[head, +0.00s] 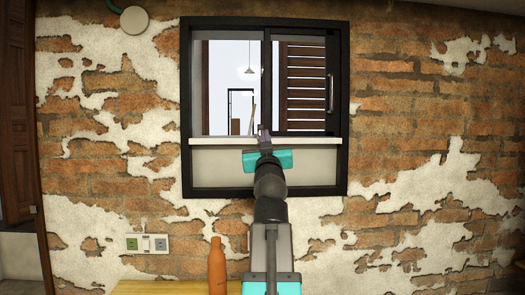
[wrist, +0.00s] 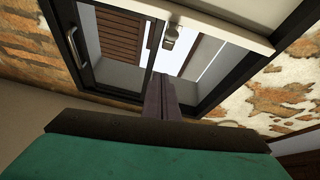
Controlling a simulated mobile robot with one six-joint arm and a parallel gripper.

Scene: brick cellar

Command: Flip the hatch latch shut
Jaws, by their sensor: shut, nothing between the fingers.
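The hatch (head: 186,100) is a black-framed window in the brick wall, with a pale sill (head: 215,141) and a dark-framed pane with a bar handle on its right side. In the wrist view, a small metallic latch (wrist: 171,36) sits at the sill's edge (wrist: 225,22). My gripper (head: 264,132) is shut and empty, pointing at the lower middle of the hatch by the sill. In the wrist view its fingers (wrist: 160,62) end just below and left of the latch; I cannot tell whether they touch it. In the head view my gripper hides the latch.
An orange bottle (head: 217,266) stands left of my arm by a wooden surface (head: 160,287) at the bottom. A socket plate (head: 147,243) is on the wall at lower left, and a round pale fixture (head: 134,20) is at upper left. The wall beside the hatch is clear.

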